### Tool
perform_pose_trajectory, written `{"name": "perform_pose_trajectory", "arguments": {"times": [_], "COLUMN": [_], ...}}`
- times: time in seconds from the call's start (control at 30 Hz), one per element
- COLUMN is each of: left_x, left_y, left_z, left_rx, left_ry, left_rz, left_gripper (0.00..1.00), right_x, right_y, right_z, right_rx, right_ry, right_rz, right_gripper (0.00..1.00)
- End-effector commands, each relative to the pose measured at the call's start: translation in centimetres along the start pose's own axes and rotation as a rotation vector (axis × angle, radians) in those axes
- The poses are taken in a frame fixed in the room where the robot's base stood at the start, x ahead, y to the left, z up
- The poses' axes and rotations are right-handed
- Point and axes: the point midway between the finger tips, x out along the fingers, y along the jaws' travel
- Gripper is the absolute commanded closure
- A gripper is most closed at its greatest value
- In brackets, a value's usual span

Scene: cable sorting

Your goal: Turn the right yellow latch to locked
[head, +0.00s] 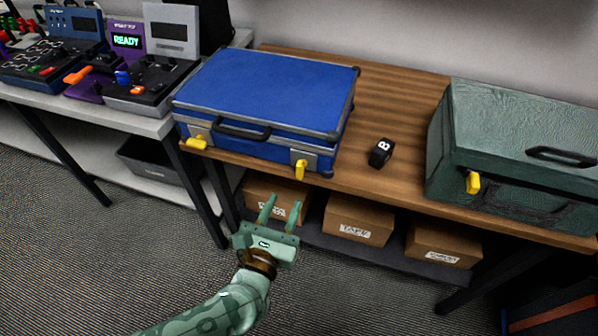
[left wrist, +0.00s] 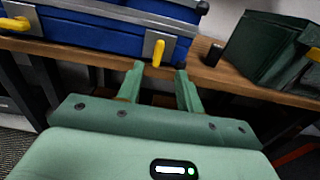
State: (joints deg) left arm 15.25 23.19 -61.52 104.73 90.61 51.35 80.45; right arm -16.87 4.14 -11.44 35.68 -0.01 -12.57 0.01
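A blue case (head: 265,90) with grey metal edges lies closed on the wooden table. Its right yellow latch (head: 300,170) hangs down vertically on the front; it also shows in the left wrist view (left wrist: 158,52). Its left yellow latch (head: 196,143) lies sideways in the left wrist view (left wrist: 15,24). My left gripper (head: 281,211) is open and empty, in front of and below the right latch, apart from it. In the left wrist view the open fingers (left wrist: 161,80) point toward the right latch. My right gripper is not in view.
A black block marked B (head: 381,152) stands right of the case. A dark green case (head: 520,140) with a yellow latch (head: 473,183) stands at the table's right. Cardboard boxes (head: 357,219) sit on the shelf below. Control panels (head: 150,80) stand on the left table.

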Motion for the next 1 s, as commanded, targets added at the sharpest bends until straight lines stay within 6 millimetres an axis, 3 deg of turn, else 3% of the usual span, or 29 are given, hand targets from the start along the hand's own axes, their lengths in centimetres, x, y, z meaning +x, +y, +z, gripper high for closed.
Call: {"name": "perform_pose_trajectory", "arguments": {"times": [0.2,0.4,0.6,0.83,0.97,1.0], "left_x": [5.6,8.9,10.0,10.0,10.0,10.0], "left_y": [0.0,0.0,0.0,0.0,0.0,0.0], "left_z": [-0.2,-0.2,-0.1,0.0,0.0,0.0], "left_rx": [0.001,0.002,0.003,0.003,0.003,0.003], "left_ry": [-0.001,0.001,0.000,0.000,0.000,0.000], "left_rz": [-0.001,-0.001,-0.001,-0.001,-0.001,-0.001], "left_gripper": [0.64,0.64,0.64,0.64,1.00,1.00], "right_x": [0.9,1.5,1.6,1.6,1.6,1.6], "right_y": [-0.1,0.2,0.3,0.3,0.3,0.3], "right_z": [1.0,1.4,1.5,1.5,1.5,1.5], "right_rx": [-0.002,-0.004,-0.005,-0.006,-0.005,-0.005], "right_ry": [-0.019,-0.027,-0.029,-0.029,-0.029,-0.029], "right_rz": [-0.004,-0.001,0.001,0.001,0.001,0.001], "right_gripper": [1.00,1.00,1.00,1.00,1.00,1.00]}}
